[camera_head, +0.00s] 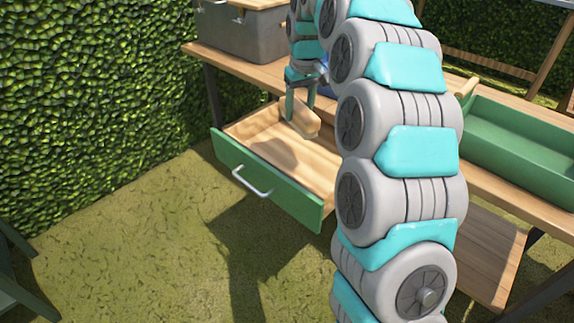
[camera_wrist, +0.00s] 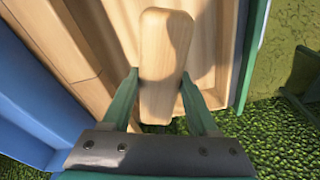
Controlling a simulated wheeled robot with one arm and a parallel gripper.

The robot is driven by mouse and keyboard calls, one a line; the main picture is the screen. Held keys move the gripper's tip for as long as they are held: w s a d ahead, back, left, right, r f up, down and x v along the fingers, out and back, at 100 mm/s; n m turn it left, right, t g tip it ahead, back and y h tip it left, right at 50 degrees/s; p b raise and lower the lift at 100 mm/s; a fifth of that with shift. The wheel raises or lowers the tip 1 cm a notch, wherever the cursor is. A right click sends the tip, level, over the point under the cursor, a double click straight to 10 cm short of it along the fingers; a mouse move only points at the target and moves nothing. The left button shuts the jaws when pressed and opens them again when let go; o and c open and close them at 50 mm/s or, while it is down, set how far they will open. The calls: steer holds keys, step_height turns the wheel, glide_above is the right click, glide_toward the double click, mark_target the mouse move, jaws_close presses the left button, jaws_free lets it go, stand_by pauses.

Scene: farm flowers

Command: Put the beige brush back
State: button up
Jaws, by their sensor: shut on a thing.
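The beige brush (camera_head: 300,117) has a smooth pale wooden body. My gripper (camera_head: 300,105) is shut on it, with a green finger on each side. In the wrist view the brush (camera_wrist: 164,60) sits between the two fingertips (camera_wrist: 160,90). The gripper holds it over the open drawer (camera_head: 268,190), which has a green front, a silver handle and a bare wooden floor. The drawer floor also shows below the brush in the wrist view. I cannot tell whether the brush touches the floor.
The wooden bench (camera_head: 240,68) carries a grey box (camera_head: 240,35) at the back left and a green tray (camera_head: 515,135) on the right. A blue thing (camera_wrist: 40,110) stands at the left in the wrist view. A hedge (camera_head: 90,90) borders the left. Grass in front is clear.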

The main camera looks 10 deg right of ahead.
steer(key=shift+a+f+n+b, duration=0.35)
steer(key=shift+f+n, duration=0.2)
steer(key=shift+n, duration=0.35)
steer(key=shift+s+f+n+y+b, duration=0.35)
steer(key=shift+s+n, duration=0.1)
steer(key=shift+n, duration=0.55)
steer(key=shift+d+f, duration=0.1)
steer(key=shift+f, duration=4.7)
steer(key=shift+f, duration=0.1)
steer(key=o, duration=1.3)
